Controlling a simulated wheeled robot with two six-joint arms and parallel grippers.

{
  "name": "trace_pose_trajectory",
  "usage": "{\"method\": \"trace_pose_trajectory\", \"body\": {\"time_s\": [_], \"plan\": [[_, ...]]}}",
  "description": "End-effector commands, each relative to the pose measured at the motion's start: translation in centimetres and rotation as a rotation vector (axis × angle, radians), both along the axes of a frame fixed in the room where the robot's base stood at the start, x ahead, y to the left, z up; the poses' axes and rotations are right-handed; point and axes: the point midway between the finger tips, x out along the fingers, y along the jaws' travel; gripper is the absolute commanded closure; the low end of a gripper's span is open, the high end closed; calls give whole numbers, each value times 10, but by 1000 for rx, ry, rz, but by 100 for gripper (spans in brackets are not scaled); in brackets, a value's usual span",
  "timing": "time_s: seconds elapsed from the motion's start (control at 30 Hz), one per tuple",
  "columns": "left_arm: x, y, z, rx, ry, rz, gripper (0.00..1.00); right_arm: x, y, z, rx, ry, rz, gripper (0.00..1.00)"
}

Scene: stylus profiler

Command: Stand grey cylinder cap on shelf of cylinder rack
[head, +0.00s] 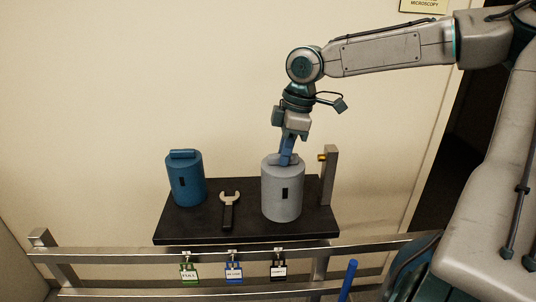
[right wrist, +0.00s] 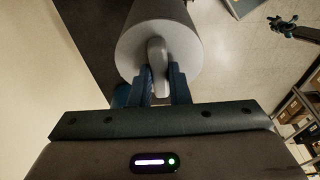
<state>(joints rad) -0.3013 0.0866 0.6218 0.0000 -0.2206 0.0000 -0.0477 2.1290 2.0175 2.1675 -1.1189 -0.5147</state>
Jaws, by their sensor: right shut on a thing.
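The grey cylinder cap (head: 281,193) is a grey cylinder with a bar handle on top and a dark mark on its side. It stands upright at the right part of the black shelf of the cylinder rack (head: 250,228). My right gripper (head: 287,160) is above it, shut on its handle. In the right wrist view the blue fingers (right wrist: 158,85) lie on both sides of the handle of the grey cap (right wrist: 140,38). Whether the cap's base touches the shelf is hard to tell. My left gripper is not in view.
A blue capped cylinder (head: 186,180) stands at the shelf's left. A wrench (head: 229,210) lies between the two. A grey post (head: 328,175) with an orange piece stands right of the grey cap. Tagged padlocks (head: 234,270) hang from the front rail (head: 130,256).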

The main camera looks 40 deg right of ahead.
Motion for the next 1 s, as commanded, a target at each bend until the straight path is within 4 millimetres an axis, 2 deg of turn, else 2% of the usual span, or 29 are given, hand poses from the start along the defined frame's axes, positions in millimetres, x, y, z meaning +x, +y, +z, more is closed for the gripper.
{"method": "trace_pose_trajectory", "body": {"time_s": [0.03, 0.2, 0.5, 0.77, 1.0], "plan": [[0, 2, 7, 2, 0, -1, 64, 9, -8, 2, -4, 3, -5, 100], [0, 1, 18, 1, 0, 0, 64, 36, -29, -1, -3, 4, -3, 100], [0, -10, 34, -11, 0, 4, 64, 76, -62, -6, -2, 2, -2, 100], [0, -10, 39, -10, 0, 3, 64, 88, -71, -11, -1, -1, 2, 100], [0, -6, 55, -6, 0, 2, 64, 88, -71, -38, 0, 2, 1, 100]]}}
